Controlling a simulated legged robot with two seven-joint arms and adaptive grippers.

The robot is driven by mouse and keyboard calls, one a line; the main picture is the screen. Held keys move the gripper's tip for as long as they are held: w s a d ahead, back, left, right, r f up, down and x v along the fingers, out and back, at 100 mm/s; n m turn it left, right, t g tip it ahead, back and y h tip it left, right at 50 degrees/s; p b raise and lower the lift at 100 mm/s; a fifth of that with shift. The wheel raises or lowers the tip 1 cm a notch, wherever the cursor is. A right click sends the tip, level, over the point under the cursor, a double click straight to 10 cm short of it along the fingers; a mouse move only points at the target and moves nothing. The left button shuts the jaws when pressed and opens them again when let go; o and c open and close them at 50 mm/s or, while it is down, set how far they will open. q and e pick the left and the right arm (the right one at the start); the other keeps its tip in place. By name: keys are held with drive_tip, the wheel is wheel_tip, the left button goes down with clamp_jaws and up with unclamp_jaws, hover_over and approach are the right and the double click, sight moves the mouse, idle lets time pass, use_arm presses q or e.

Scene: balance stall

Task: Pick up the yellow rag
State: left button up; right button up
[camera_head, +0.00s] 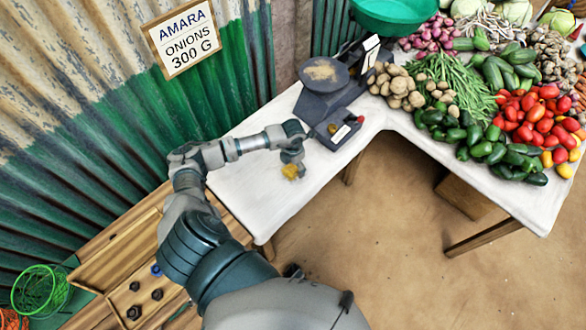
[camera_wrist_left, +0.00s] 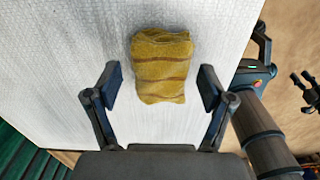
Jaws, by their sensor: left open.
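The yellow rag (camera_wrist_left: 161,66) lies folded on the white tabletop, with darker brown stripes across it. In the head view the rag (camera_head: 290,171) is a small yellow patch just below my left gripper (camera_head: 292,158). In the left wrist view my left gripper (camera_wrist_left: 160,88) is open, with one finger on each side of the rag's lower part and a gap on both sides. The fingers do not appear to touch the rag. My right gripper does not show in the head view.
A dark scale (camera_head: 326,85) stands on the white table (camera_head: 250,190) beyond the rag. Vegetables, such as red tomatoes (camera_head: 540,115), cover the right part. A wooden box (camera_head: 125,260) with dark weights is at lower left. A corrugated wall (camera_head: 110,100) borders the left.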

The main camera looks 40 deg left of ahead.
use_arm(q)
drive_tip(key=shift+f, duration=0.6)
drive_tip(key=shift+c, duration=0.2)
drive_tip(key=c, duration=1.1)
drive_tip(key=shift+r, duration=0.15)
drive_tip(key=shift+r, duration=0.65)
wheel_tip(320, 180, up, 2)
drive_tip(key=shift+r, duration=0.1)
drive_tip(key=s+d+r, duration=0.1)
drive_tip(key=s+d, duration=0.7)
drive_tip(key=d, duration=0.6)
drive_tip(key=shift+r, duration=0.2)
